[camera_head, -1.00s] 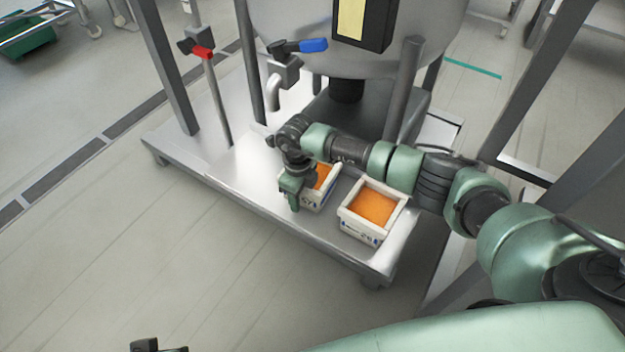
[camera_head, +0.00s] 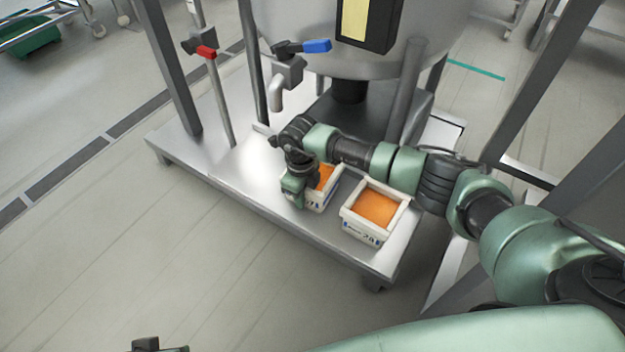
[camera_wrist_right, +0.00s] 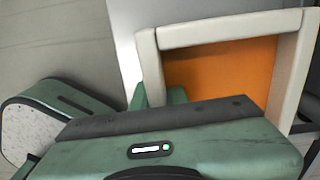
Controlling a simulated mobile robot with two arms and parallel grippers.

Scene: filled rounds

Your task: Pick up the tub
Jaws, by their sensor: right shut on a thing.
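Two white tubs with orange contents stand side by side on the steel platform. My right gripper (camera_head: 294,188) is at the left tub (camera_head: 322,196) and is shut on its near left wall. In the right wrist view the held tub's pale rim (camera_wrist_right: 225,28) and orange filling (camera_wrist_right: 222,70) show just beyond the gripper body (camera_wrist_right: 160,140). The gripper hides part of that tub, and its fingertips are mostly hidden. The other tub (camera_head: 348,222) stands to the right, untouched. A small dark piece, perhaps of my left gripper, shows at the bottom edge; its jaws cannot be made out.
The steel platform (camera_head: 240,175) has bare room left of the tubs. A tap with a blue handle (camera_head: 316,46) hangs above, behind my right gripper. A red-handled valve (camera_head: 205,52) stands on a post at left. Grey frame posts and a large vessel rise behind.

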